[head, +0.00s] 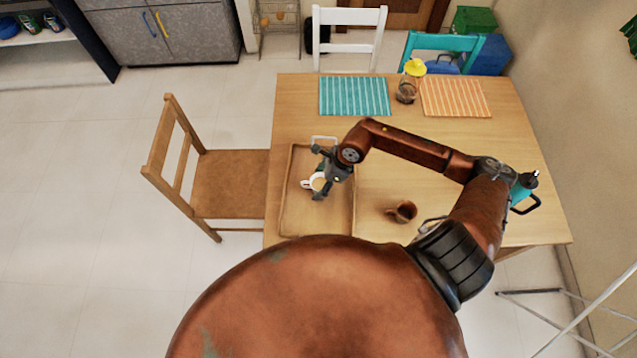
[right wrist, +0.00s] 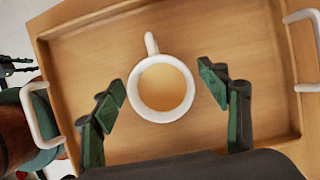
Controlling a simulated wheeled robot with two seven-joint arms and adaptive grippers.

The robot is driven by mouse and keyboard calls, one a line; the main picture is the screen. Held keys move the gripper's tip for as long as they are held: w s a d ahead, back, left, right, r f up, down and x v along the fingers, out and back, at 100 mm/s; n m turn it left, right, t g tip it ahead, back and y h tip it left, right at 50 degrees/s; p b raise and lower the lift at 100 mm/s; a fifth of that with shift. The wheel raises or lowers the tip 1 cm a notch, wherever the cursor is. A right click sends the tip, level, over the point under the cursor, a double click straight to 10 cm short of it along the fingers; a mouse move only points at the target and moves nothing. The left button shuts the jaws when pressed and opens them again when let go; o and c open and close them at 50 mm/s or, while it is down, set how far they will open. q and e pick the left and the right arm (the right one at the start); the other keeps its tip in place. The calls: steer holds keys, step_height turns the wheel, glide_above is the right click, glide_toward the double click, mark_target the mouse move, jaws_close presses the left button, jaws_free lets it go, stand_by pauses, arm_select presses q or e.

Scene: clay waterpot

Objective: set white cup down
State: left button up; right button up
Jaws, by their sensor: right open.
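The white cup (head: 318,182) stands upright on a wooden tray (head: 292,215) with white handles, at the left part of the table. In the right wrist view the white cup (right wrist: 161,112) is seen from above, with a tan inside and its handle pointing away. My right gripper (head: 321,173) is over the tray at the cup and hides part of it. In the right wrist view its fingers (right wrist: 163,92) are open, one on each side of the cup, with a gap to it on both sides. My left gripper is not in the head view.
A brown clay cup (head: 402,211) stands right of the tray. A teal kettle-like vessel (head: 524,186) is at the right table edge. A jar with a yellow top (head: 408,88) stands between the teal mat (head: 353,97) and the orange mat (head: 456,97). The middle of the table is mostly clear.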

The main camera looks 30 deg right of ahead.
steer(key=v, duration=1.1)
steer(key=shift+r, duration=0.15)
